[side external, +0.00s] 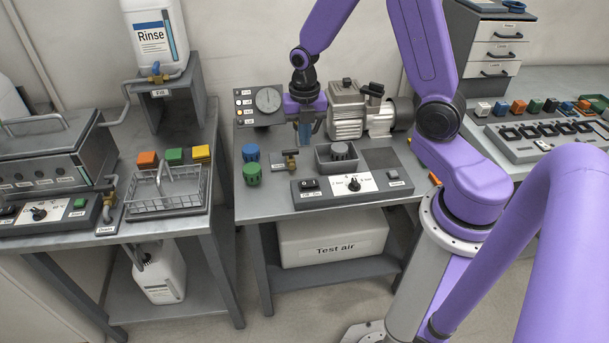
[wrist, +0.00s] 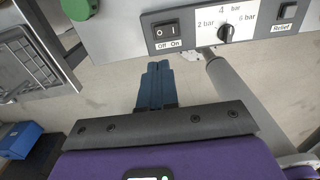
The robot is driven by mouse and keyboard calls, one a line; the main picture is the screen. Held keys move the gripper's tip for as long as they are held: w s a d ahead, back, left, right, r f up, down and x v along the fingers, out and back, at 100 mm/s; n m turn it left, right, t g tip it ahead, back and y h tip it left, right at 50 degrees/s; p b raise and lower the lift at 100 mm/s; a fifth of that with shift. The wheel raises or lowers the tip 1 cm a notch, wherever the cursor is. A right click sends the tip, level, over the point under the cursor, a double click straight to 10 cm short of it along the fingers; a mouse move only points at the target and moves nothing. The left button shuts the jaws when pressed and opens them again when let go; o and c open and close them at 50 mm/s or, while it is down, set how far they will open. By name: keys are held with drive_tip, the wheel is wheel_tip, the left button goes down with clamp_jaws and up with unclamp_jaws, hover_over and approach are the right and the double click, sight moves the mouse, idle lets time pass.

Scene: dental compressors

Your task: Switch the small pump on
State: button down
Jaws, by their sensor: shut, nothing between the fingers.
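The small pump (side external: 347,110), a ribbed grey compressor, stands at the back of the middle bench. The control panel (side external: 330,198) lies along the bench's front edge. Its black rocker switch (side external: 308,184) is at the left end. In the wrist view the rocker switch (wrist: 166,33) shows O and I above "Off" and "On"; I cannot tell which side is pressed. My gripper (side external: 305,140) is shut and empty, pointing down. In the wrist view its blue fingertips (wrist: 158,66) appear just below the switch, apart from it in the picture. Nothing covers the switch.
A pressure knob (wrist: 225,34) and a Relief button (wrist: 287,11) sit right of the switch. Blue (side external: 251,152) and green (side external: 252,174) knobs stand to the left. A brass valve (side external: 290,160) and a grey tray (side external: 322,162) lie behind the panel. A wire basket (side external: 165,203) is on the left bench.

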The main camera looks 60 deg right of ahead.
sight(305, 183)
wheel_tip(305, 183, down, 14)
drive_tip(key=shift+r, duration=0.15)
idle(0.6)
idle(0.6)
drive_tip(key=shift+s+d, duration=0.1)
drive_tip(key=shift+s+d+r, duration=0.1)
drive_tip(key=shift+s+d, duration=0.3)
drive_tip(key=shift+s, duration=0.05)
wheel_tip(305, 183, up, 14)
drive_tip(key=w+a, duration=0.1)
drive_tip(key=shift+w+a, duration=0.25)
drive_tip(key=shift+w, duration=0.05)
idle(0.6)
